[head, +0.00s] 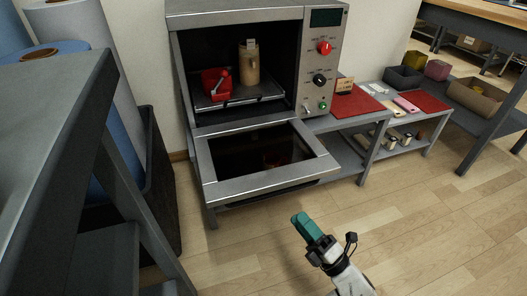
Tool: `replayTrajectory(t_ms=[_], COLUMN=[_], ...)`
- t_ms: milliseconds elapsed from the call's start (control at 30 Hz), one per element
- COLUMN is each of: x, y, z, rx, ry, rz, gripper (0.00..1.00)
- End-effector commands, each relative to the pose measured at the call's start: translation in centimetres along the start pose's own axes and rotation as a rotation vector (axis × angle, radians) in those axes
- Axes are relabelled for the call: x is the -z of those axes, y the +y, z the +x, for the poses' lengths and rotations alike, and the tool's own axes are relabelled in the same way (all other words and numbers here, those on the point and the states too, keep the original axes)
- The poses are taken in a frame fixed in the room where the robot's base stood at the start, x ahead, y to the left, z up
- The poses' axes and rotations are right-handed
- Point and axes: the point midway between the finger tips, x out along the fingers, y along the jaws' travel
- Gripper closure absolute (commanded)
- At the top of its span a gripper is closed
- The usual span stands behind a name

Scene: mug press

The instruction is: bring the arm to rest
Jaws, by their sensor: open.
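My gripper (303,221) is at the lower middle of the head view, over the wood floor and in front of the oven-like press (245,11). Its teal end points up and left towards the press, and I see nothing held in it. The gap between its fingers is hard to make out from this angle. The press door (218,183) is folded down and open, and the gripper is apart from it. Inside, a red object (211,88) and a beige mug-like piece (248,68) stand on a shelf (262,90).
A low grey bench (345,153) right of the press carries red mats (352,105), a pink item (406,104) and a small card (345,85). A grey table (50,110) and a dark bin with rolls (160,190) stand left. The floor (440,230) at lower right is clear.

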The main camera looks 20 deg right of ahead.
Motion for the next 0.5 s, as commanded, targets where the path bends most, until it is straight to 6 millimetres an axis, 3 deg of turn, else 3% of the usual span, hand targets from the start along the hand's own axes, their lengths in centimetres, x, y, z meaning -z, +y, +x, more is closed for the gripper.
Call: replayTrajectory(t_ms=[233,500], x=[-0.9,-5.7], y=[-0.2,-1.9], z=[0.1,-1.2], rx=[0.049,0.309], ry=[-0.044,-0.334], rz=[0.033,0.271], gripper=[0.58,0.58])
